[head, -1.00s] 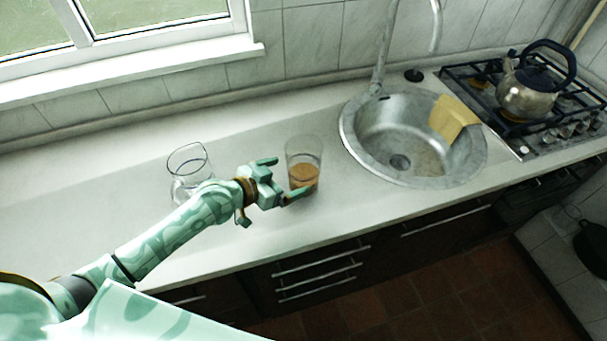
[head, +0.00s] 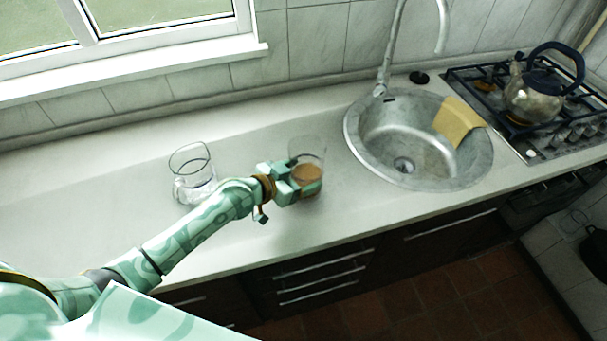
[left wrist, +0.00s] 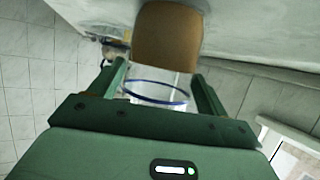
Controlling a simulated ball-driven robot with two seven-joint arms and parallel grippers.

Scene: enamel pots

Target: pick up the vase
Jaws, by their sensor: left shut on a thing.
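The vase (head: 308,150) is a clear glass vessel with a brown lower part, upright on the pale counter in the head view. My left gripper (head: 305,176) is shut on it, one finger on each side at the brown part. I cannot tell whether its base touches the counter. In the left wrist view the vase (left wrist: 168,38) shows its brown part at the top and a clear part with a blue rim between the fingers of my left gripper (left wrist: 160,76). My right gripper is not in view.
Another clear glass vessel (head: 194,180) stands on the counter (head: 90,195), left of the vase behind my left arm. A round metal sink (head: 365,150) with a yellow cloth (head: 458,120) lies to the right. A kettle (head: 533,102) stands on the hob. Counter left of the glass is clear.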

